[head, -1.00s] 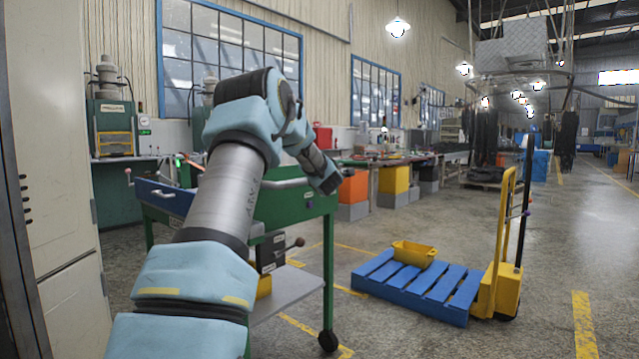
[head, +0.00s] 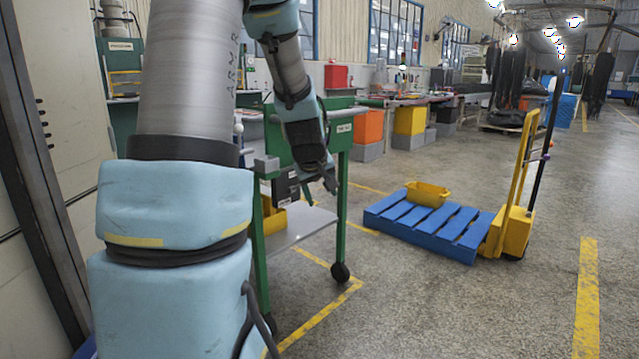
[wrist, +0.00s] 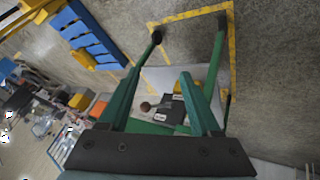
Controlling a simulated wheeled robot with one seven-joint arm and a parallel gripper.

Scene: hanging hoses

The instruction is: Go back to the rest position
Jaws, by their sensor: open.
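My gripper (head: 331,182) hangs at the end of my arm in the head view, pointing down and to the right in front of the green cart (head: 344,205). In the wrist view my gripper (wrist: 160,73) shows two spread fingers on a black base. My arm hides much of the cart in the head view.
A blue pallet (head: 425,225) with a yellow bin (head: 427,193) lies to the right, beside a yellow pallet truck (head: 510,230). A grey cabinet (head: 70,130) stands close on the left. The floor at front right is clear.

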